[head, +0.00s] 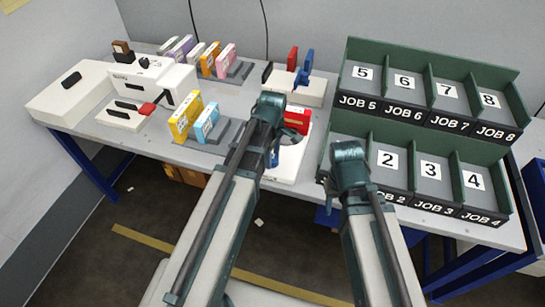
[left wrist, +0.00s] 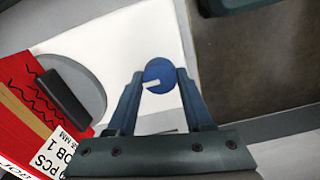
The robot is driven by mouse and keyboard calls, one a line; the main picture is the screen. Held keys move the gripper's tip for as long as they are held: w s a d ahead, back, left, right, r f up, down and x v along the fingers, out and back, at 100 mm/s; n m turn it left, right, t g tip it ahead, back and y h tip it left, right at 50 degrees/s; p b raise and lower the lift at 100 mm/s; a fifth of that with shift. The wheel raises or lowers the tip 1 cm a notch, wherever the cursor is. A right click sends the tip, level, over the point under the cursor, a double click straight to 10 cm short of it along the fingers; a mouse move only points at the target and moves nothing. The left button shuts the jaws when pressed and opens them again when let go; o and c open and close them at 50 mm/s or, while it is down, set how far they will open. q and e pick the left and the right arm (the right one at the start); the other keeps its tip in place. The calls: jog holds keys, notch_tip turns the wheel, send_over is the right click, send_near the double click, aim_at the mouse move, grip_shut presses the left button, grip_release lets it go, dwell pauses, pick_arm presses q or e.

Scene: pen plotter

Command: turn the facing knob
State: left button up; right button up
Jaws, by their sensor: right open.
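A round blue knob (left wrist: 159,74) with a white pointer mark sits on a white surface in the left wrist view. My left gripper (left wrist: 161,80) has one fingertip at each side of the knob, with no clear gap, and appears shut on it. In the head view my left gripper (head: 270,125) is over the white device (head: 291,160) at the middle of the table, and my arm hides much of that device. My right gripper (head: 347,158) is in front of the green rack, with its fingers hardly visible and nothing seen in it.
A red block (head: 297,119) is on the white device, beside a grey disc (left wrist: 78,88). The green rack (head: 443,62) with numbered bays stands to the right. Yellow and light blue blocks (head: 206,121) stand to the left. A white machine (head: 150,78) is at the far left.

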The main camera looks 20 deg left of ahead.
pick_arm(q)
grip_shut()
jog(key=shift+m, duration=0.3)
jog(key=m, duration=0.3)
jog(key=shift+m, duration=0.4)
jog(key=m, duration=0.9)
jog(key=shift+m, duration=2.2)
